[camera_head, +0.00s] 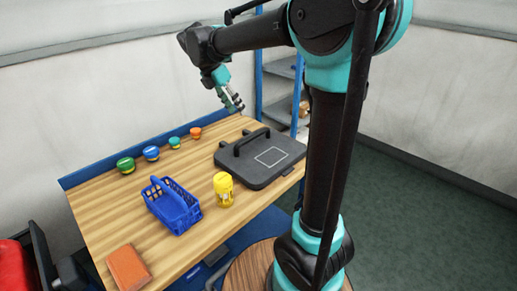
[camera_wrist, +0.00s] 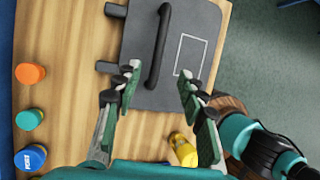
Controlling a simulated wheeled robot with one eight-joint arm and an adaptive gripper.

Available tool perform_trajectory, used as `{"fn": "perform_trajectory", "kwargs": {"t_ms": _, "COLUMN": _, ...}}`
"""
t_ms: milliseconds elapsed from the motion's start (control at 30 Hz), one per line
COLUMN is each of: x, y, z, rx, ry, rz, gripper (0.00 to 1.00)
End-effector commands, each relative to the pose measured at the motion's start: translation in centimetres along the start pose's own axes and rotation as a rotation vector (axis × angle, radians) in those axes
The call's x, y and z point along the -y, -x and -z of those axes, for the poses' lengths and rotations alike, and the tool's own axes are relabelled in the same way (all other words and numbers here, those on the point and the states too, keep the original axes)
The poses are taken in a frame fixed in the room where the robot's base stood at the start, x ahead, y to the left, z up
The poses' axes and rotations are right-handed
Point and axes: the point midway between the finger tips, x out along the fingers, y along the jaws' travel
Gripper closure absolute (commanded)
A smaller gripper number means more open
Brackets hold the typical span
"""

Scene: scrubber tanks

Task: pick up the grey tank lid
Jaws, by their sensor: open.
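The grey tank lid (camera_head: 265,163) lies flat on the right part of the wooden table in the head view. It is a dark grey plate with a raised bar handle, two tabs on one edge and a white rectangle outline on top. In the wrist view the lid (camera_wrist: 200,50) fills the upper middle, with its dark handle (camera_wrist: 160,48) running up the picture. My gripper (camera_head: 236,105) is open and empty above the table, near the lid's back edge. In the wrist view my gripper's fingers (camera_wrist: 158,80) show apart, with the handle's lower end between them in the picture.
A yellow container (camera_head: 224,188) stands just left of the lid, beside a blue basket (camera_head: 173,205). Several small lidded jars, including an orange one (camera_head: 196,132), line the table's back edge. A brown block (camera_head: 128,267) lies at the front left. Blue-framed shelves (camera_head: 280,85) stand behind.

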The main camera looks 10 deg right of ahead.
Motion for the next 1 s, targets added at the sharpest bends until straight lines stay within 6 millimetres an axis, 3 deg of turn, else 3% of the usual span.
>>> {"fn": "perform_trajectory", "kwargs": {"t_ms": 400, "x": 0.0, "y": -8.2, "z": 0.0, "rx": 0.0, "ry": -0.002, "rz": 0.0, "gripper": 0.59}}
{"fn": "perform_trajectory", "kwargs": {"t_ms": 767, "x": -0.1, "y": -11.1, "z": 0.1, "rx": 0.0, "ry": -0.001, "rz": 0.0, "gripper": 0.59}}
{"fn": "perform_trajectory", "kwargs": {"t_ms": 1000, "x": -0.1, "y": -14.5, "z": 0.2, "rx": 0.0, "ry": -0.002, "rz": -0.001, "gripper": 0.59}}
